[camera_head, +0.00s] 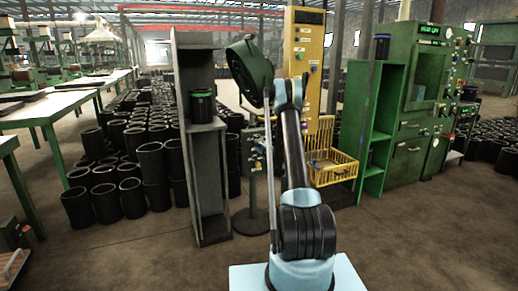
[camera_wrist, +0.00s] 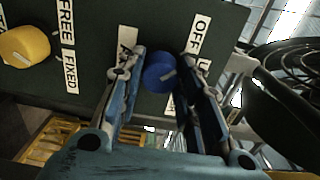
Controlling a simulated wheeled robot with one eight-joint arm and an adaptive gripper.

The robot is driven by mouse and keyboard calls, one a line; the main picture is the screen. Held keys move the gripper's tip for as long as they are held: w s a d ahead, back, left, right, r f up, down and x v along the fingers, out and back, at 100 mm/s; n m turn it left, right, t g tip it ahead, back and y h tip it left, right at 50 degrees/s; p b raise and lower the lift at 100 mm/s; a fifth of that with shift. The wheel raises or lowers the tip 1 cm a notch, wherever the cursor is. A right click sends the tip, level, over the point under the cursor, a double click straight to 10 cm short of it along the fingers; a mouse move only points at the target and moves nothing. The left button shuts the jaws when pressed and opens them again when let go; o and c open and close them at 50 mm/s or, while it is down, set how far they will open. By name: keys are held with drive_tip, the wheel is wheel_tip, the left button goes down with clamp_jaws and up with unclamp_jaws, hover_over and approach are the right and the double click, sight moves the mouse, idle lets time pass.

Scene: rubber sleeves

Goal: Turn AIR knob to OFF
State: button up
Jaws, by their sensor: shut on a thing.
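An "OFF" label (camera_wrist: 196,38) is to the upper right of the knob. A label starting with "A" (camera_wrist: 126,42) is to its left, partly hidden by the left finger. In the head view my arm hides the knob and most of the panel.
A yellow knob (camera_wrist: 24,46) with "FREE" (camera_wrist: 66,18) and "FIXED" (camera_wrist: 69,72) labels is at the left of the panel. A yellow basket (camera_head: 333,168) and a grey shelf (camera_head: 208,175) flank my arm. Black sleeves (camera_head: 103,200) fill the left floor.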

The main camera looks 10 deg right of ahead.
drive_tip(key=shift+a, duration=0.15)
idle(0.3)
drive_tip(key=o, duration=1.1)
drive_tip(key=shift+f, duration=0.15)
drive_tip(key=v, duration=1.2)
drive_tip(key=shift+w, duration=0.1)
